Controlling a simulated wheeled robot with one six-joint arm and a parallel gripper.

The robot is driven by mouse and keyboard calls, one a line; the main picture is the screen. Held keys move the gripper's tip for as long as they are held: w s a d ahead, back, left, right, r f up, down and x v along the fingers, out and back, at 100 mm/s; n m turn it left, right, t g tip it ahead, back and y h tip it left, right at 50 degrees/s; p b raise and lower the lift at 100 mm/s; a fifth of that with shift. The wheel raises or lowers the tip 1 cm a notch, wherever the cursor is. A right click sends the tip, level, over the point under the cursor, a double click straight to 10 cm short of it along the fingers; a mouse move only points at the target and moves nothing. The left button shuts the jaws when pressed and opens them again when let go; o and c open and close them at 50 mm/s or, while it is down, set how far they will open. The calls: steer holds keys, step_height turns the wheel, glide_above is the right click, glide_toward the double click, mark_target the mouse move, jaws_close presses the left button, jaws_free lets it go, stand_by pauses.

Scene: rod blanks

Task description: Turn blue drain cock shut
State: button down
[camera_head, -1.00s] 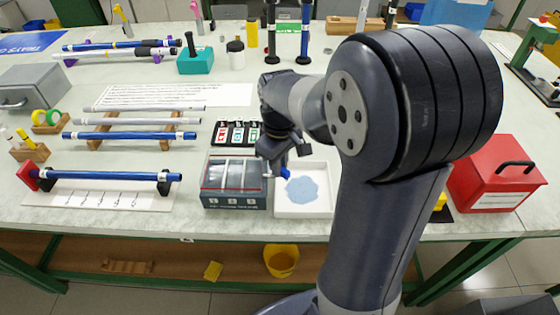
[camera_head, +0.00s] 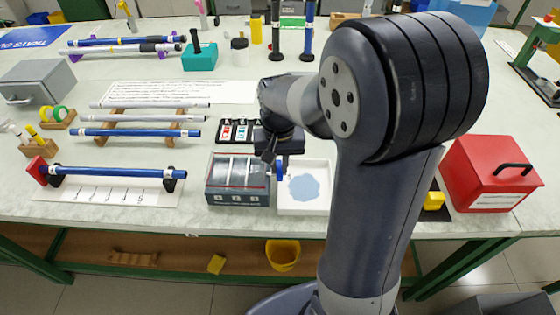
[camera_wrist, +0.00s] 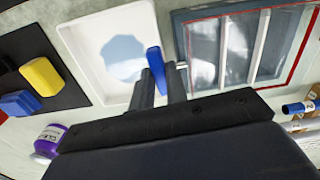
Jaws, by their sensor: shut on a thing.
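The blue drain cock (camera_head: 279,169) sits on the right side of the grey tank (camera_head: 238,197), beside the white tray (camera_head: 318,168). In the wrist view, its blue lever (camera_wrist: 154,58) stands between the fingertips of my gripper (camera_wrist: 160,76), which is shut on it. The lever lies roughly across the short pale stem leading to the tank (camera_wrist: 182,55). A light blue puddle (camera_head: 303,188) covers the middle of the tray floor. In the head view my wrist hides most of the gripper.
A black holder with coloured cards (camera_head: 237,131) stands behind the tank. A red box (camera_head: 490,175) and a yellow block (camera_head: 433,201) are to the right. Blue and grey rods on stands (camera_head: 140,133) fill the left. A yellow bucket (camera_head: 283,256) is below the table.

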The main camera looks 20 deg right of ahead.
mark_target(279, 168)
steer(key=shift+m, duration=0.6)
steer(key=c, duration=1.4)
jaws_free()
step_height(279, 168, up, 11)
steer(key=shift+p, duration=0.4)
steer(key=shift+f, duration=0.15)
step_height(279, 168, down, 11)
steer(key=shift+r+b, duration=0.1)
steer(key=shift+b, duration=0.25)
